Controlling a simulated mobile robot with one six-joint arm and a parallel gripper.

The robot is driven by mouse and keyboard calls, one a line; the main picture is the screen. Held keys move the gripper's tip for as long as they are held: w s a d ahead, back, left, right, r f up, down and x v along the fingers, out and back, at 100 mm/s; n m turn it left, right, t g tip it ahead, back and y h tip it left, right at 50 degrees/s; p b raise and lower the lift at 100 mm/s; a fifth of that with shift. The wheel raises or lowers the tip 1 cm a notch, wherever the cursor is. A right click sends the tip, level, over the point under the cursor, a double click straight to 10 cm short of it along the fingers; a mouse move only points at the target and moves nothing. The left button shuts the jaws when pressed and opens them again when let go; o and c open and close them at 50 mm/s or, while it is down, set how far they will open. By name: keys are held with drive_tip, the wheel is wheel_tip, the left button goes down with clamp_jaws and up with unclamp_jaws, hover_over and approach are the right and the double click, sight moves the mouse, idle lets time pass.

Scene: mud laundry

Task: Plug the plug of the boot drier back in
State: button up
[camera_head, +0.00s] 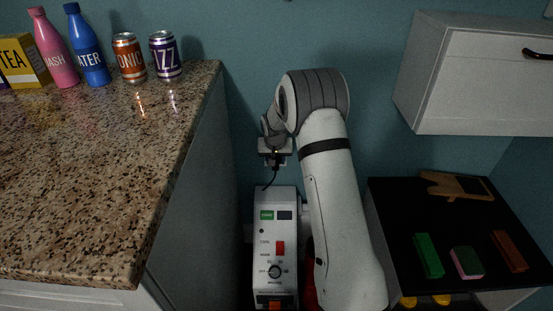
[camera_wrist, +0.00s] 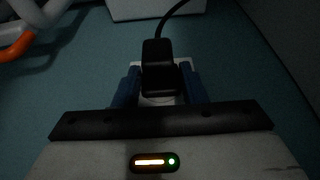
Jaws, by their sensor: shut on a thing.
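My gripper (camera_head: 274,158) is at the teal wall, above a white control box. In the wrist view its two blue fingers (camera_wrist: 160,88) are shut on a black plug (camera_wrist: 158,60), one finger on each side. A black cord (camera_head: 271,179) runs from the plug down toward the box, which I take to be the boot drier (camera_head: 264,230). The box has a green label, a red switch and a dial. A pale plate (camera_wrist: 185,70) shows behind the plug, perhaps a socket. I cannot tell whether the plug's pins are in it.
A granite counter (camera_head: 100,150) with bottles, cans and a tea box stands at left. A black-topped unit (camera_head: 390,210) with several coloured blocks stands at right, under a white wall cabinet (camera_head: 460,90). White and orange tubing (camera_wrist: 20,45) shows in the wrist view.

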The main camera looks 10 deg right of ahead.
drive_tip(key=shift+w+d+r, duration=0.15)
drive_tip(key=shift+w+r, duration=0.2)
drive_tip(key=shift+w, duration=0.1)
drive_tip(key=o, duration=1.1)
drive_tip(key=shift+c, duration=0.2)
drive_tip(key=shift+d, duration=0.1)
drive_tip(key=shift+r, duration=0.1)
drive_tip(key=shift+r+p, duration=0.45)
drive_tip(key=p+v, duration=0.1)
drive_tip(key=v, duration=0.2)
drive_tip(key=p+v, duration=0.2)
drive_tip(key=v, duration=0.1)
drive_tip(key=shift+s+f, duration=0.1)
drive_tip(key=shift+s, duration=0.3)
drive_tip(key=shift+s+a, duration=0.3)
drive_tip(key=shift+r, duration=0.25)
